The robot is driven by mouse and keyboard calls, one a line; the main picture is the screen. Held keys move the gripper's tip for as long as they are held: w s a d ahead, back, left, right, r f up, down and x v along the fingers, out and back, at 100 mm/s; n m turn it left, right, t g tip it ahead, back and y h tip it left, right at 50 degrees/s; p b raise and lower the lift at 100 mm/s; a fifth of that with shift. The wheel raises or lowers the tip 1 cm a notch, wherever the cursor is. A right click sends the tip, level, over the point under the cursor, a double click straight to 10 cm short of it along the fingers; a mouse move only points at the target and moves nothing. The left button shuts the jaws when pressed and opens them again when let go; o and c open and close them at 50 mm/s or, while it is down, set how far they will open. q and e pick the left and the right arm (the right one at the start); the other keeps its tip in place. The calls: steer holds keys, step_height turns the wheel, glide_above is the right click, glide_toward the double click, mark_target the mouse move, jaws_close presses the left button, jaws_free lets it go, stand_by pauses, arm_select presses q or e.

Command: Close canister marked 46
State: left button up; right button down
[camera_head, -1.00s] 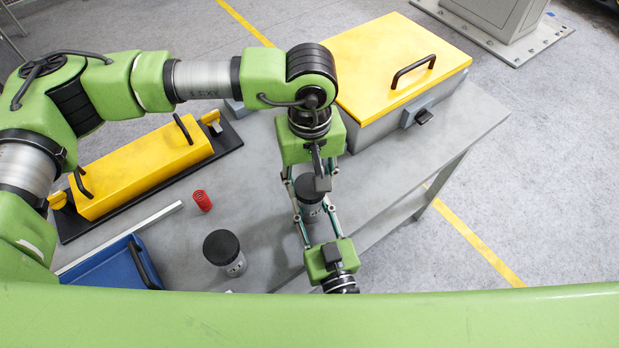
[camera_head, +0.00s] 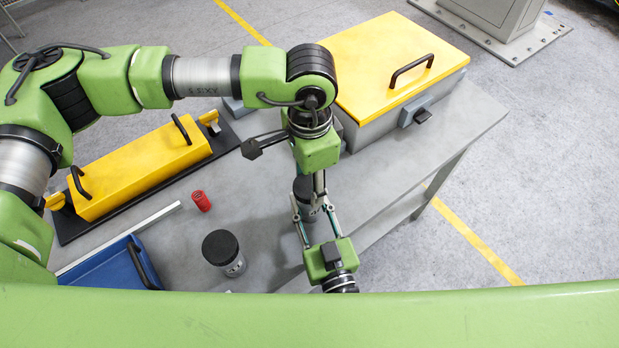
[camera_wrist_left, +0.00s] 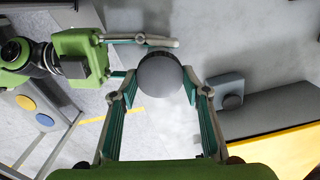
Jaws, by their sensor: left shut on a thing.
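A small grey canister with a black lid (camera_head: 305,190) stands upright on the workbench, partly hidden by my arms. Its round lid fills the gap between the fingers in the left wrist view (camera_wrist_left: 163,76). My left gripper (camera_wrist_left: 162,84) points down from above and is shut on this lid. My right gripper (camera_head: 315,212) reaches in from the front, with its fingers on either side of the canister body, apparently shut on it. A second canister with a black lid (camera_head: 222,250) stands upright to the left. I cannot read a number on either canister.
A grey box with a yellow lid (camera_head: 385,70) stands behind on the right. The grey workbench (camera_head: 250,185) is clear around the red cylinder.

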arm_select(q)
steer(key=o, duration=0.9)
steer(key=shift+r, duration=0.1)
steer(key=shift+r, duration=2.2)
steer(key=shift+c, duration=0.3)
